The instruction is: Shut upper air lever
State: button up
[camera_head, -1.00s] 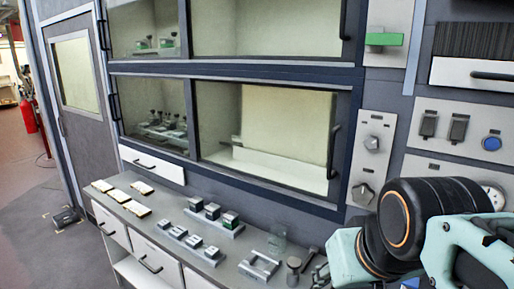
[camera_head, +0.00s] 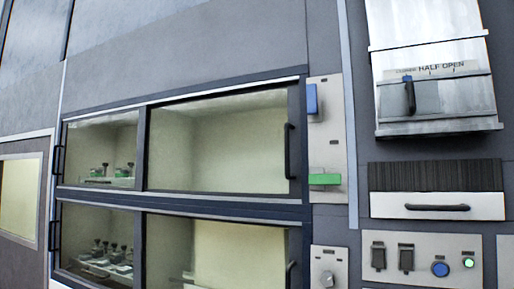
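Several handles show in the head view, and none is legibly named as the upper air lever. On a narrow grey plate right of the glass cabinet, a blue lever (camera_head: 311,99) points up and down at the top. A green lever (camera_head: 324,180) lies level lower on the same plate. At the upper right, a black handle (camera_head: 409,97) stands upright on a silver metal box (camera_head: 455,98). The box's scale reads "HALF OPEN", with a smaller blurred word at its left, above the handle. My gripper is out of view.
The glass cabinet (camera_head: 220,205) has upper and lower doors, all shut, with dark handles. A black-ribbed panel with a white drawer (camera_head: 455,206) is below the silver box. Under it are dark switches (camera_head: 405,257), a blue button (camera_head: 440,269) and a green one (camera_head: 469,262).

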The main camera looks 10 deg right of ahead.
aim_at(313, 105)
jog(key=i+j+z, duration=0.2)
jog(key=j+z, duration=0.2)
jog(key=j, duration=0.2)
jog(key=j+z, duration=0.2)
jog(key=j, duration=0.15)
jog(key=i+z, duration=0.1)
jog(key=z, duration=0.15)
jog(key=j+u, duration=0.1)
jog(key=i+j, duration=0.05)
